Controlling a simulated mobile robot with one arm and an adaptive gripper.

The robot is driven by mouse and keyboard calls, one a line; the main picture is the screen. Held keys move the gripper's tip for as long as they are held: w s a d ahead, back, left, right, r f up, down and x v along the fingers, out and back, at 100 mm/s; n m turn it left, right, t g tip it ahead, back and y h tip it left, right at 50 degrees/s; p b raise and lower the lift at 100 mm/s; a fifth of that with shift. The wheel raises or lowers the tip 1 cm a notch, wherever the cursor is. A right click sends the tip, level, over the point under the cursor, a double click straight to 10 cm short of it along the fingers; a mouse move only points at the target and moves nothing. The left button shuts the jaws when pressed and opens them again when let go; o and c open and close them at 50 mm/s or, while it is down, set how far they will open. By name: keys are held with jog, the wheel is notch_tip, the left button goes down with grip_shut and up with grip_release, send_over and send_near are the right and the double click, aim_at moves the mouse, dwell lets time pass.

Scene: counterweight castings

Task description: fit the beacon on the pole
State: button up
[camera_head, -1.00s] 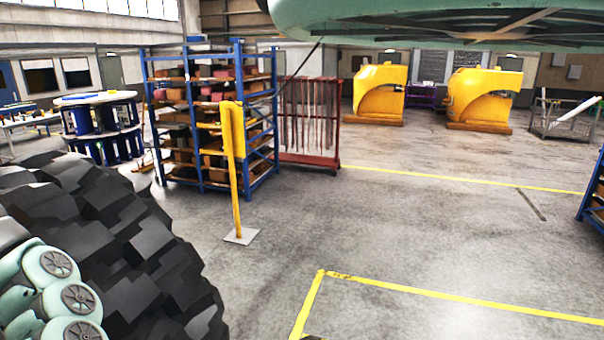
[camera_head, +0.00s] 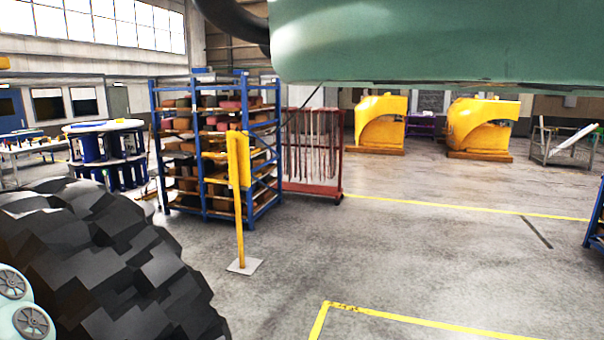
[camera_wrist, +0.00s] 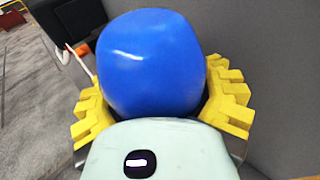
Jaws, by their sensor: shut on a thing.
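A smooth, rounded blue beacon (camera_wrist: 150,65) fills the middle of the wrist view. My gripper (camera_wrist: 163,108) is shut on it, with yellow stepped fingers on its left and right sides. The beacon's underside is hidden. A thin pale rod (camera_wrist: 80,62) stands tilted at the left of the wrist view, apart from the beacon; I cannot tell whether it is the pole. The head view shows neither my gripper nor the beacon. A yellow post (camera_head: 238,210) stands upright there on a square floor plate; I cannot tell whether it is the task's pole.
A large black treaded tyre (camera_head: 110,270) fills the lower left of the head view. A blue rack (camera_head: 203,150) of castings and a red rack (camera_head: 312,155) stand behind the yellow post. Yellow castings (camera_head: 480,125) stand far back. Open floor (camera_head: 420,260) lies right of centre.

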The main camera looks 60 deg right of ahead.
jog(key=shift+f+b, duration=2.65)
jog(key=shift+f, duration=0.25)
jog(key=shift+b, duration=1.05)
jog(key=shift+f+b, duration=2.65)
jog(key=shift+f, duration=0.55)
jog(key=o, duration=1.5)
jog(key=shift+c, duration=0.2)
jog(key=v, duration=1.2)
